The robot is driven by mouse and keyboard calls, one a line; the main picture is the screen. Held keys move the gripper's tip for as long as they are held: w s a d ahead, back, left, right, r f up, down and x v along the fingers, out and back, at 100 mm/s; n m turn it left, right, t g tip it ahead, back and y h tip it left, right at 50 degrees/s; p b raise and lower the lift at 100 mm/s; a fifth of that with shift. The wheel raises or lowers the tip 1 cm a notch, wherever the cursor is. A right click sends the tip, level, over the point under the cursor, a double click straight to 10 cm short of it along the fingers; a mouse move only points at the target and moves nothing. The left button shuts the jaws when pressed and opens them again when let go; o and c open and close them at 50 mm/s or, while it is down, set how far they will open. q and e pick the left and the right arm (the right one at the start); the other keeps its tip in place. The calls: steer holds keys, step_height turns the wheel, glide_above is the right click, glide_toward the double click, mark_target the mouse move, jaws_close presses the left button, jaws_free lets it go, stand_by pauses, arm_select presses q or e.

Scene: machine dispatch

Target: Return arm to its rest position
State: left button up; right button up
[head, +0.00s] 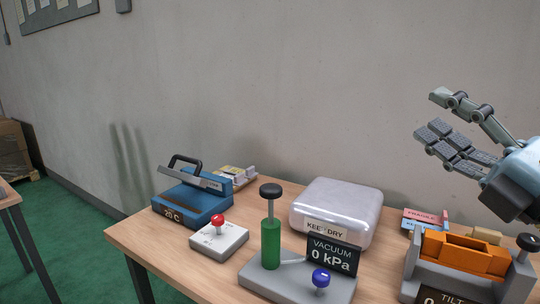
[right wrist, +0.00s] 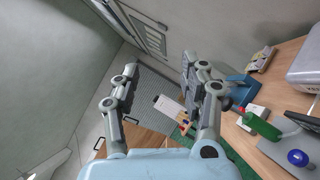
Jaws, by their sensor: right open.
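My right gripper (head: 434,116) is raised at the right of the head view, above the table and in front of the wall. Its fingers are spread apart and nothing is between them. In the right wrist view its two sides (right wrist: 160,68) are also apart and empty. My left gripper is in neither view. The wooden table (head: 180,262) lies below the right gripper, clear of it.
The table holds a blue heated press (head: 195,208), a red-button box (head: 219,240), a green pump (head: 271,243) with a vacuum display (head: 331,256), a silver case (head: 340,205) and an orange tilt fixture (head: 466,254). The space above the table's middle is free.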

steer(key=d+f+m+h, duration=0.4)
steer(key=d+m+h, duration=0.5)
steer(key=m+h, duration=0.45)
steer(key=s+d+f+m+g+h, duration=0.1)
steer(key=s+d+f+m+g, duration=0.15)
steer(key=f+m, duration=0.25)
steer(key=s+d+f+m+g+h, duration=0.1)
steer(key=s+f+m+g, duration=0.25)
steer(key=f, duration=0.25)
steer(key=s+a+f+m+g+y, duration=0.25)
steer(key=s+a+f+g, duration=0.2)
steer(key=s+f, duration=0.3)
steer(key=s+a+f+m+g+y, duration=0.25)
steer(key=s+f+g, duration=0.35)
steer(key=s, duration=0.3)
step_height(320, 180, down, 33)
steer(key=d+m+g+b, duration=0.1)
steer(key=d+b, duration=0.1)
steer(key=b, duration=0.6)
steer(key=s+f+b, duration=0.4)
steer(key=s+f, duration=0.6)
steer(key=f, duration=0.2)
steer(key=s+d+f+g+b, duration=0.1)
steer(key=s+f+b, duration=0.2)
steer(key=s+f, duration=0.6)
step_height(320, 180, down, 4)
steer(key=shift+s+d+f+b, duration=0.1)
steer(key=shift+s+d+b, duration=0.1)
steer(key=shift+s+b, duration=0.15)
steer(key=shift+g, duration=0.35)
